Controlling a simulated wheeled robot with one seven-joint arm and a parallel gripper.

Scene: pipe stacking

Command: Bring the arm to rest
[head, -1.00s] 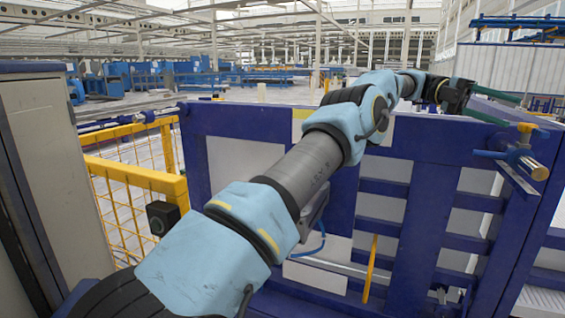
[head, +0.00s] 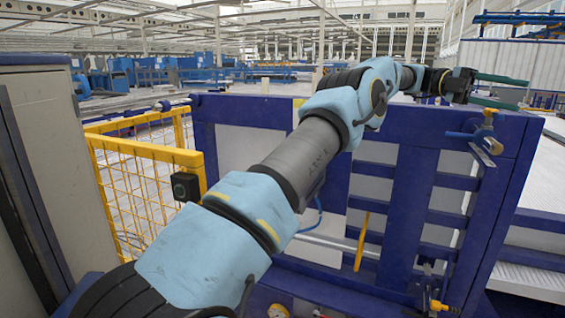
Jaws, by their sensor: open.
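My gripper (head: 508,92) is at the upper right of the head view, at the end of my outstretched arm. Its two dark green fingers point right and stand apart, one above the other, with nothing visible between them. The gripper appears above the top edge of the blue frame, near the frame's right corner. My arm runs from the lower left across the front of the frame up to the gripper.
A blue frame (head: 409,215) with pale panels and slats stands in front. A blue and brass fitting (head: 487,135) sits at its upper right. A yellow mesh fence (head: 140,195) and a grey cabinet (head: 40,165) stand at left. A white floor lies beyond.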

